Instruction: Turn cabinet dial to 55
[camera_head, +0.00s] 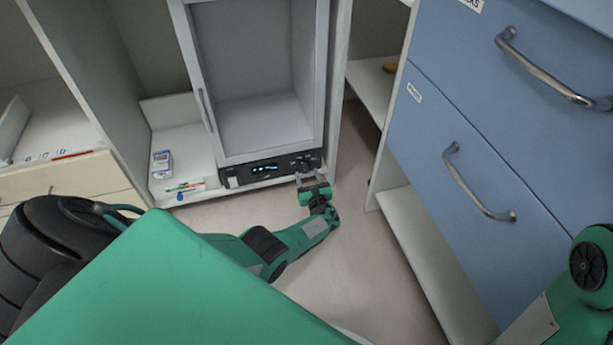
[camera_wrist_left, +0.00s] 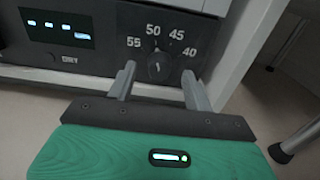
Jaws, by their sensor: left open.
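The cabinet dial (camera_wrist_left: 158,67) is a dark round knob on the black control panel (camera_head: 270,169) below the cabinet's glass door. In the left wrist view the numbers 55, 50, 45 and 40 run in an arc above it. A small light mark shows on its face, but I cannot tell surely which number it points to. My left gripper (camera_wrist_left: 159,78) is open, its two fingers on either side of the dial with gaps visible. In the head view my left gripper (camera_head: 312,178) is just in front of the panel's right end. My right gripper is out of view.
A lit display (camera_wrist_left: 58,30) is left of the dial. The cabinet's glass door (camera_head: 255,80) is closed. A small white-and-blue box (camera_head: 161,163) stands on the shelf at left. Blue drawers (camera_head: 480,130) with metal handles stand at right. Open floor lies between.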

